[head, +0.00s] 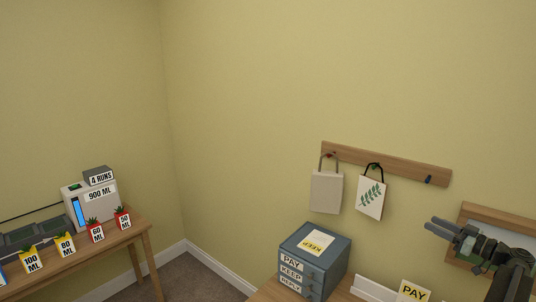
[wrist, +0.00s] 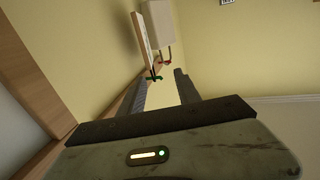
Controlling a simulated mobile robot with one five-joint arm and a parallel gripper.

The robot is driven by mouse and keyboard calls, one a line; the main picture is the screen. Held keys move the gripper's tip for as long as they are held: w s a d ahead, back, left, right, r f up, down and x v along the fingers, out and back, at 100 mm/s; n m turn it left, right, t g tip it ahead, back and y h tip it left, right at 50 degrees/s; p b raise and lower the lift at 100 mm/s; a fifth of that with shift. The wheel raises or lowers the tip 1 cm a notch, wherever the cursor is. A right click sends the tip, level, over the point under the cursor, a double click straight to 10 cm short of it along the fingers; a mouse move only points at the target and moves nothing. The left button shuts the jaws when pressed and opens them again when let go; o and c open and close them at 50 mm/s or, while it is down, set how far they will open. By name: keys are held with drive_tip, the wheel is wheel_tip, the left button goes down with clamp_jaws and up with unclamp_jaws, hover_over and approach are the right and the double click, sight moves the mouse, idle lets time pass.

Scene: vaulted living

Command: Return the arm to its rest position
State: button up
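My gripper (head: 432,224) is at the right of the head view, in front of a framed board (head: 490,214) on the wall. Its fingers point left. In the wrist view my gripper (wrist: 161,76) shows two dark fingers spread apart with a gap between them and nothing held. My arm reaches down to the bottom right corner of the head view, and its lower part is out of frame.
A wooden peg rail (head: 400,166) holds a plain bag (head: 326,193) and a leaf-print bag (head: 370,199). A side table (head: 118,240) with labelled items is at left.

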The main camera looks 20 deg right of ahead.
drive_tip(key=w+a+n+g+y, duration=0.2)
drive_tip(key=w+a+n+y, duration=0.15)
drive_tip(key=w+a, duration=0.85)
drive_tip(key=w+a+f+n+g+y+b, duration=0.1)
drive_tip(key=w+a+f+g, duration=0.2)
drive_tip(key=a, duration=0.9)
drive_tip(key=w+a+f+n+g+y, duration=0.1)
drive_tip(key=w+a+f+n+g, duration=0.2)
drive_tip(key=a, duration=0.9)
drive_tip(key=w+a+f+g+y+b, duration=0.1)
drive_tip(key=w+a+f+g+y, duration=0.2)
drive_tip(key=a, duration=1)
drive_tip(key=s+a+f+g+h, duration=0.2)
drive_tip(key=s+a+f, duration=0.1)
drive_tip(key=a+f, duration=0.3)
drive_tip(key=s+a+f+m+g+h+b, duration=0.1)
drive_tip(key=s+a+f+g+h, duration=0.2)
drive_tip(key=a, duration=0.6)
drive_tip(key=s+a+f+g+h, duration=0.1)
drive_tip(key=s+a+f+h, duration=0.1)
drive_tip(key=s+a+f, duration=0.4)
drive_tip(key=s+d+f+m+h, duration=0.3)
drive_tip(key=d+m+h, duration=0.3)
drive_tip(key=d+m, duration=0.2)
drive_tip(key=shift+s+m+h, duration=0.35)
drive_tip(key=shift+s+m, duration=0.45)
drive_tip(key=shift+m, duration=0.15)
